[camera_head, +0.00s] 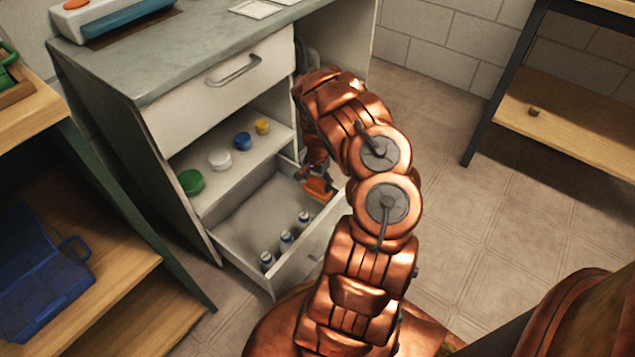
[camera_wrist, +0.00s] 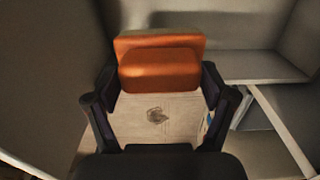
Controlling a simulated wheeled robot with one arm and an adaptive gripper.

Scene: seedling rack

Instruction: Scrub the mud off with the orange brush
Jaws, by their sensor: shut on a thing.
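The orange brush (camera_head: 318,188) is at the back right of the open lower drawer in the head view. My gripper (camera_head: 313,172) is shut on it. In the wrist view the brush (camera_wrist: 160,62) sits between the two dark fingers of my gripper (camera_wrist: 160,75). A small brown mud patch (camera_wrist: 156,115) shows on a pale flat surface, framed between the fingers. The brush's bristles are hidden, and I cannot tell whether it touches that surface. My arm covers part of the drawer in the head view.
The open drawer (camera_head: 288,262) holds three small bottles (camera_head: 286,238) along its front. Several lidded jars (camera_head: 220,160) stand on the shelf above. A wooden bench (camera_head: 575,130) stands right. Tiled floor (camera_head: 490,220) is clear between.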

